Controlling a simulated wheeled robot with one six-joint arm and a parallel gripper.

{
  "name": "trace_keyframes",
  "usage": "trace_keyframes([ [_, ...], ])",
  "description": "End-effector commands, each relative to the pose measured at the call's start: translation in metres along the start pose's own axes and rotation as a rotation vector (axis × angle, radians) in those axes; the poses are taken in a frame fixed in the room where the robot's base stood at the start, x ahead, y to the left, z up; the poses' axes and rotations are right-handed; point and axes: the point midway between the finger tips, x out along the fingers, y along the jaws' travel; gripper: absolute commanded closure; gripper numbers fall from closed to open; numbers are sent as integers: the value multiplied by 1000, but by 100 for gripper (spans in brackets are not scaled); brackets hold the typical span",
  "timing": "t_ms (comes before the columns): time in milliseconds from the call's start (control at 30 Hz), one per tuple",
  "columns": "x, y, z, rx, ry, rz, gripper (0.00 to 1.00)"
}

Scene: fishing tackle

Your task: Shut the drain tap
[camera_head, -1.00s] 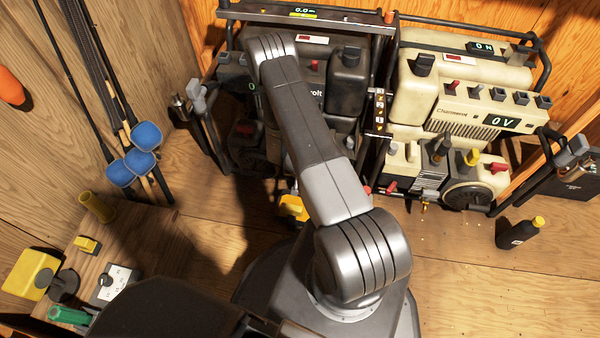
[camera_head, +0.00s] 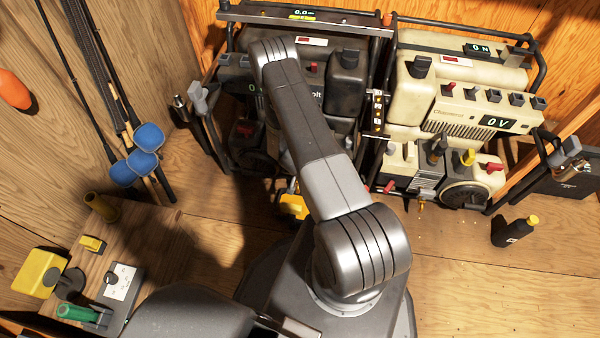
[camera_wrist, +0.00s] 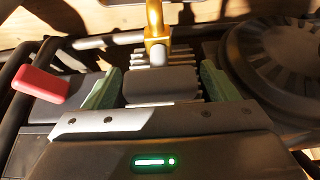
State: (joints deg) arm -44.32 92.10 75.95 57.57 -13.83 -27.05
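A brass tap (camera_wrist: 155,25) with a grey end stands at the top middle of the wrist view, in front of grey cooling fins. My gripper (camera_wrist: 160,72) is open, its green-padded fingers spread on either side of the fins and short of the tap. Nothing shows held between them. In the head view my arm reaches to the dark generator (camera_head: 345,70) on the left, and my gripper is hidden behind the arm. A small brass fitting (camera_head: 422,205) also shows low on the cream generator (camera_head: 455,138). Whether the tap is open cannot be told.
A red part (camera_wrist: 40,84) lies left of my fingers and a round dark cover (camera_wrist: 280,55) lies to the right. Tube frames surround both generators. A black bottle (camera_head: 515,232) stands on the floor at right. A wooden table (camera_head: 150,235) is at lower left.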

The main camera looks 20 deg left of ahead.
Motion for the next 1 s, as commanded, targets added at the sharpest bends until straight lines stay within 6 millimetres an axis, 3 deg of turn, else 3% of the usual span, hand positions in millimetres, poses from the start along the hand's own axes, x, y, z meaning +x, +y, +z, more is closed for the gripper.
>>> trace_keyframes([
  [267, -11, 0, 0, -2, -1, 0, 20],
  [700, -105, 0, -1, -2, 0, -1, 20],
  [1000, -137, 0, 0, 0, 0, 0, 20],
])
